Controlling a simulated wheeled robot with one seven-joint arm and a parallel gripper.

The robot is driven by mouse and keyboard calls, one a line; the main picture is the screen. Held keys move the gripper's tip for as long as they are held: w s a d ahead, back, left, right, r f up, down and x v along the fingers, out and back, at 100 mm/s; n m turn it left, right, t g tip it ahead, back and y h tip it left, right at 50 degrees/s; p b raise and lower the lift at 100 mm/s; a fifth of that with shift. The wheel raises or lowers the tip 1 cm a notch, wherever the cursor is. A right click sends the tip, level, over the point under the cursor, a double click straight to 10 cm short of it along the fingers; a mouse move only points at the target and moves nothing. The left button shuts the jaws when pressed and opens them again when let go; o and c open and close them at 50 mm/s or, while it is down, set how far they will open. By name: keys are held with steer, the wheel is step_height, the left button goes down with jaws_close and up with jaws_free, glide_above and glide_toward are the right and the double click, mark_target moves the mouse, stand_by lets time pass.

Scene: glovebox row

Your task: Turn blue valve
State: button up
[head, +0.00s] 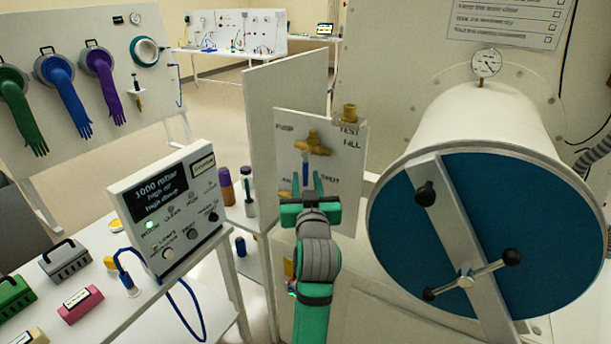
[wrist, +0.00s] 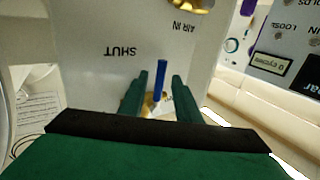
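The blue valve shows as a narrow blue lever (head: 305,170) on the lower part of a pale upright panel (head: 347,150). In the wrist view the blue lever (wrist: 160,80) stands between the two green fingers, with a gap on each side. A brass fitting is at its base, partly hidden by the fingers. The word SHUT is printed on the panel beside the lever. My gripper (head: 307,178) is open in front of the panel, its fingers pointing at the lever. It also shows in the wrist view (wrist: 161,92). I cannot tell how deep the lever sits between the fingers.
A brass valve (head: 312,143) sits above the lever. A large drum with a blue door (head: 400,230) stands close on the right. A control box (head: 170,215) stands on a white table at left, with a blue hose. A plain upright board (head: 283,95) rises behind the panel.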

steer(key=shift+w, duration=1.4)
jaws_close()
steer(key=shift+a, duration=0.15)
